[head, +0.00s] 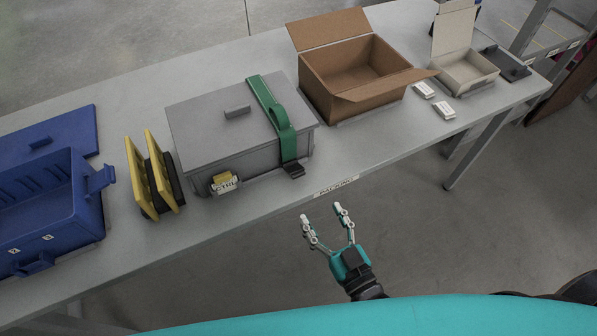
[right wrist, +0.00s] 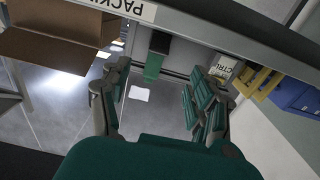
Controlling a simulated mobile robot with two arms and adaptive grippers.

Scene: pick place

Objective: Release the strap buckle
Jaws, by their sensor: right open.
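A grey lidded case (head: 205,125) stands on the table with a green strap (head: 263,98) over its lid and down its front. The strap bulges up in a loop near the front lid edge. A black buckle (head: 294,171) sits at the strap's lower front end, by the tabletop. My right gripper (head: 322,212) is open and empty, in front of the table edge, apart from the buckle. In the right wrist view the strap (right wrist: 153,66) and the dark buckle (right wrist: 160,42) show between the spread fingers. My left gripper is not in view.
A blue crate (head: 92,210) and yellow-black panels (head: 140,175) stand left of the case. An open cardboard box (head: 340,95) stands right of it, with small white boxes (head: 445,110) and a white carton (head: 465,78) beyond. The table's front edge (head: 375,162) lies between gripper and case.

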